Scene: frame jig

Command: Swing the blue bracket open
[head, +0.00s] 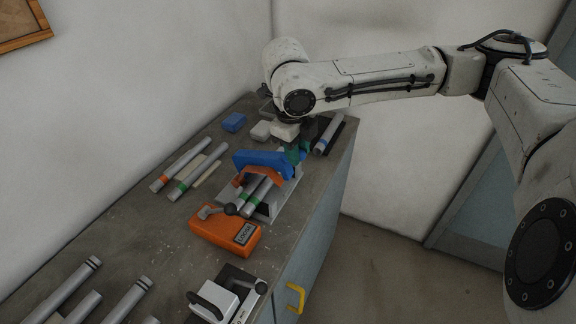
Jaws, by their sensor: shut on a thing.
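The blue bracket (262,163) lies across the top of a grey metal jig (282,204) on the workbench, above tubes with green bands (256,194). An orange-brown curved part (245,178) sits just under the bracket's left end. My gripper (297,153) reaches down at the bracket's right end and is shut on the bracket there. My wrist and hand partly hide this grip, so the exact finger contact is hard to see.
An orange box (226,232) with a label and black-knobbed lever stands in front of the jig. A white clamp device (214,298) is nearer. Loose tubes lie left (180,165) and at the near left (62,290). A blue block (234,122) sits behind. The bench's right edge is close.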

